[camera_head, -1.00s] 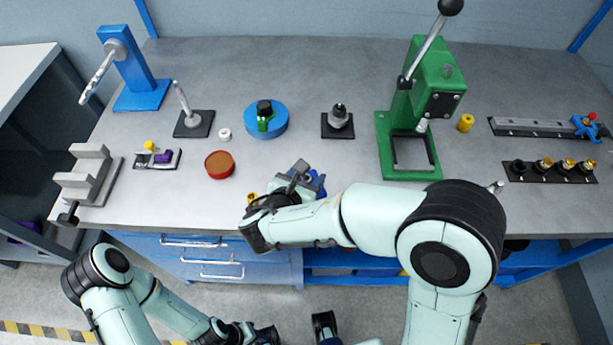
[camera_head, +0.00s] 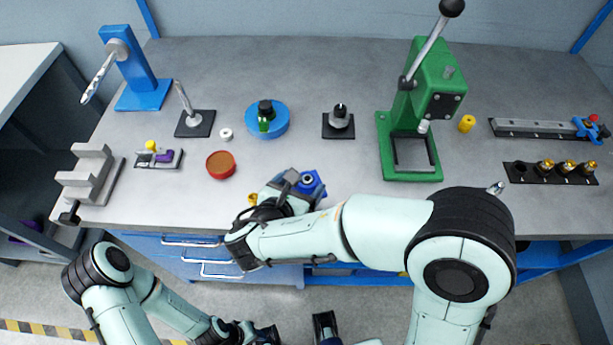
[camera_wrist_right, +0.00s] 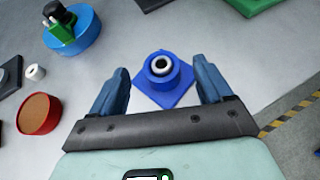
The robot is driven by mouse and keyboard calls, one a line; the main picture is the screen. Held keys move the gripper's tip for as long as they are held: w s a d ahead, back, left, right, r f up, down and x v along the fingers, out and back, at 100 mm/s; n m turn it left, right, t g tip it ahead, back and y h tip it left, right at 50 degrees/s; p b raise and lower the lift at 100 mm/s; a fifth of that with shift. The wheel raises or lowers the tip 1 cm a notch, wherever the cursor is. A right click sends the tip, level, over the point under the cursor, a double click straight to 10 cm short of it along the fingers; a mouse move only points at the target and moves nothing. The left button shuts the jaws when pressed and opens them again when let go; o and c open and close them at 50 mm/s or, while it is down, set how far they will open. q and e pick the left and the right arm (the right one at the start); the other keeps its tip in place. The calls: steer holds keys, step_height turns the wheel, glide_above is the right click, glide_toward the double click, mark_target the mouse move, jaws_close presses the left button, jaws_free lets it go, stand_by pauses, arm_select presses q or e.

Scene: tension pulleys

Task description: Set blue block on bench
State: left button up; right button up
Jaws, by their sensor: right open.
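The blue block (camera_head: 316,188) has a square base and a round top with a pale ring and dark centre. It stands on the grey bench (camera_head: 290,70) near its front edge, partly hidden by my right gripper in the head view. In the right wrist view the blue block (camera_wrist_right: 172,88) sits between and beyond the two blue fingers of my right gripper (camera_wrist_right: 160,72). These fingers are wide apart, with bench showing on both sides of the block. My left gripper (camera_head: 262,335) is low at the bottom of the head view, away from the bench; its jaws are unclear.
A red round dish (camera_head: 220,165), a blue round holder (camera_head: 281,122) with a green and black part, and a black-based fixture (camera_head: 338,123) stand behind. A green press (camera_head: 408,100) stands to the right. Some bench between block and press is clear.

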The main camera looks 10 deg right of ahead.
steer(key=v, duration=0.7)
steer(key=shift+s+a+r, duration=0.2)
steer(key=shift+s, duration=0.1)
